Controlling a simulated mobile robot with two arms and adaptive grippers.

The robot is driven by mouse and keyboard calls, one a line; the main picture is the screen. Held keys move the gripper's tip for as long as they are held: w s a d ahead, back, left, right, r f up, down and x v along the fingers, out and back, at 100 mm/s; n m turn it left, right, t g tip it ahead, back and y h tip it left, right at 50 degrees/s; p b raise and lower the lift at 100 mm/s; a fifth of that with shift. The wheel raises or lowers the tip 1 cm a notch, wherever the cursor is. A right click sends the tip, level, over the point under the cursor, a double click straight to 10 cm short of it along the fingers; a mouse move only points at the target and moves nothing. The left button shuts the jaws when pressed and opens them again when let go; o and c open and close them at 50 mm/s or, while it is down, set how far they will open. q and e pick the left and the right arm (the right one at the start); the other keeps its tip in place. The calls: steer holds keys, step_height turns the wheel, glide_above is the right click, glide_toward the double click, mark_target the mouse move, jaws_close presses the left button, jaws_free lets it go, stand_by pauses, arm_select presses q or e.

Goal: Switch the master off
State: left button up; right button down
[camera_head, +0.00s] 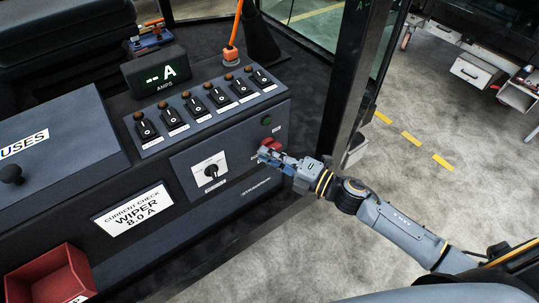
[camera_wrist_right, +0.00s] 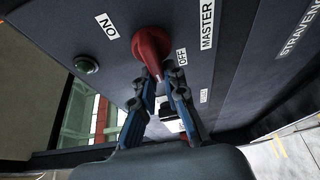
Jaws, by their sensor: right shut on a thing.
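The red master knob (camera_wrist_right: 151,45) is on the dark panel, with an ON label (camera_wrist_right: 107,25) on one side and OFF (camera_wrist_right: 182,57) and MASTER (camera_wrist_right: 207,24) labels on the other. Its grip bar slants down, with its tip by the OFF label. My right gripper (camera_wrist_right: 165,82) is shut on the end of this bar, one finger on each side. In the head view the right gripper (camera_head: 272,155) is at the panel's right end, and only a little of the red knob (camera_head: 267,142) shows above it. My left gripper is in neither view.
A green lamp (camera_wrist_right: 87,65) is beside the knob. A rotary selector (camera_head: 211,171) and several toggle switches (camera_head: 192,107) are left of my gripper. A display (camera_head: 158,74) stands behind. A cab pillar (camera_head: 345,90) is close to my right arm.

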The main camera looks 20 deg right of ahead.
steer(key=c, duration=1.4)
jaws_free()
steer(key=shift+f, duration=0.1)
steer(key=v, duration=1.2)
steer(key=shift+d, duration=0.15)
steer(key=shift+w, duration=0.1)
steer(key=s+d+f+m+h, duration=0.1)
steer(key=d+f+m+h, duration=0.3)
steer(key=f, duration=0.5)
steer(key=d+f+m+g+h, duration=0.1)
steer(key=d+f+m+h, duration=0.15)
steer(key=f+m, duration=0.4)
steer(key=s+d+f+m+h, duration=0.1)
steer(key=d+f+m+h, duration=0.25)
steer(key=f, duration=0.75)
steer(key=s+f+m+g+h, duration=0.2)
steer(key=s+f+m+g, duration=0.3)
steer(key=s+f, duration=0.85)
steer(key=s+a+f+m+g, duration=0.1)
steer(key=s+a+f+g, duration=0.1)
steer(key=s+f, duration=0.2)
steer(key=s+a+f+m+g, duration=0.2)
steer(key=s+a+f, duration=0.1)
steer(key=s, duration=0.5)
steer(key=s+a+f+m+g, duration=0.2)
steer(key=s+a+f, duration=0.1)
steer(key=s, duration=0.3)
steer(key=shift+s+f, duration=0.2)
steer(key=shift+f, duration=0.65)
